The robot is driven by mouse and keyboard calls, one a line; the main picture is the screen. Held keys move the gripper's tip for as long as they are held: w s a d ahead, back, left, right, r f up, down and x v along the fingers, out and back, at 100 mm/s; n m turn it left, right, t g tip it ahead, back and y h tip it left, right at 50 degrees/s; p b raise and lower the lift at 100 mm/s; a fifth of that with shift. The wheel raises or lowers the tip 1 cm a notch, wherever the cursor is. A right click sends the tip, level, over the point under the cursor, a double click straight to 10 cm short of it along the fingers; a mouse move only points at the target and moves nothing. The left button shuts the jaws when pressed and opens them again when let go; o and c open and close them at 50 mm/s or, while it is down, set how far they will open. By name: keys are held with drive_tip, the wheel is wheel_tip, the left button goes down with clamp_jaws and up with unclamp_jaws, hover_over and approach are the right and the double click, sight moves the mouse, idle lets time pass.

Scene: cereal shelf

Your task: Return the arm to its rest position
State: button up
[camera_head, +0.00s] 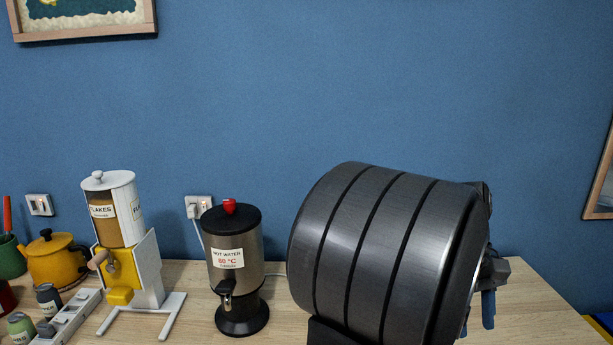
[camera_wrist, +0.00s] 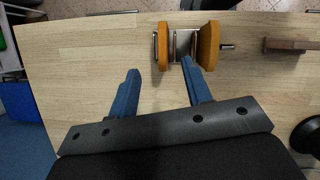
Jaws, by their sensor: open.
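My arm (camera_head: 390,255) fills the right middle of the head view as a large dark grey cylinder with black bands. My gripper (camera_head: 477,318) is mostly hidden behind it; parts of its blue fingers show low at the right. In the wrist view my gripper (camera_wrist: 160,66) has its two blue fingers spread apart over the wooden table (camera_wrist: 80,60), with nothing between them. The right fingertip overlaps the lower edge of an orange and metal object (camera_wrist: 207,45) in the picture; I cannot tell whether they touch.
A hot water dispenser (camera_head: 237,255) stands left of my arm. A flakes dispenser (camera_head: 118,225) on white feet, a yellow pot (camera_head: 55,262) and a power strip (camera_head: 68,318) are farther left. A brown block (camera_wrist: 290,45) lies at the wrist view's right. A blue wall stands behind.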

drive_tip(key=s+f+m, duration=0.1)
drive_tip(key=s+f, duration=0.1)
drive_tip(key=s+m+y, duration=0.1)
drive_tip(key=s, duration=0.1)
drive_tip(key=shift+d+f+m, duration=0.3)
drive_tip(key=shift+d+f, duration=0.05)
drive_tip(key=shift+f, duration=0.05)
wheel_tip(320, 180, down, 9)
drive_tip(key=shift+f, duration=0.15)
drive_tip(key=shift+r, duration=1)
drive_tip(key=shift+f, duration=0.1)
drive_tip(key=shift+f, duration=0.3)
wheel_tip(320, 180, up, 10)
drive_tip(key=w+a+r+n+h, duration=0.1)
drive_tip(key=w+r+n, duration=0.1)
drive_tip(key=w+n, duration=0.3)
drive_tip(key=w, duration=0.2)
drive_tip(key=shift+w+a+h, duration=0.4)
